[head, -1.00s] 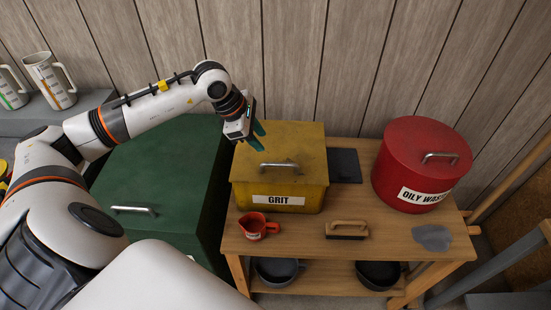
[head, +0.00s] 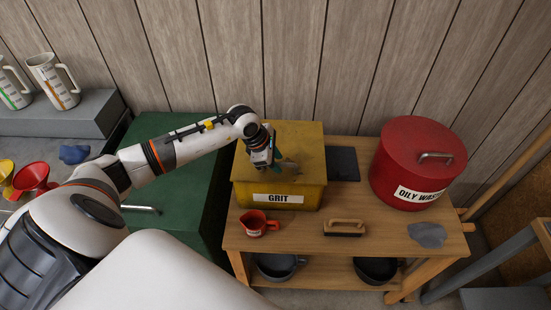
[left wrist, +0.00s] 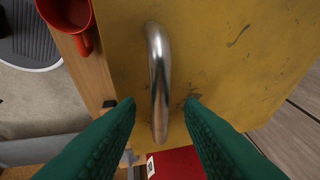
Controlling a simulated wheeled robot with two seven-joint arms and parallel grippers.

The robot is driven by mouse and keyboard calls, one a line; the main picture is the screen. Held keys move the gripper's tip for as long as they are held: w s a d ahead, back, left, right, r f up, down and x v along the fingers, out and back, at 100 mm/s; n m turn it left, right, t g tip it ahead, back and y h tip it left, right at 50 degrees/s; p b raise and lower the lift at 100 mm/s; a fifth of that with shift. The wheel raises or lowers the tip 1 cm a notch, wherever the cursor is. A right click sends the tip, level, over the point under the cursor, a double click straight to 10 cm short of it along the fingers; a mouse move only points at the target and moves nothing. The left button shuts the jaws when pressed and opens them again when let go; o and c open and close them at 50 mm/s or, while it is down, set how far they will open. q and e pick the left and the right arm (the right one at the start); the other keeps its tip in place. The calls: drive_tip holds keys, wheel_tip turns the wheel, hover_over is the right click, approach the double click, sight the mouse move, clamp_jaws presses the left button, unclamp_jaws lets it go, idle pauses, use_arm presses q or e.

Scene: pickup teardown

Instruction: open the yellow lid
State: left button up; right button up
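The yellow lid (head: 302,143) is shut on the yellow box labelled GRIT (head: 278,197), which stands on the wooden bench. In the left wrist view the yellow lid (left wrist: 230,50) fills the middle, with its metal handle (left wrist: 159,75) rising from it. My left gripper (head: 284,168) is over the front part of the lid and hides the handle in the head view. In the left wrist view its green fingers (left wrist: 160,103) are apart, one on each side of the handle's lower part, with gaps showing on both sides. My right gripper is not in view.
A red cup (head: 257,223) and a brush (head: 345,228) lie in front of the box. A red OILY WASTE bin (head: 415,165) stands at the right and a green bin (head: 185,190) at the left. A dark plate (head: 342,164) lies beside the box.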

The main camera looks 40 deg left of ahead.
use_arm(q)
clamp_jaws()
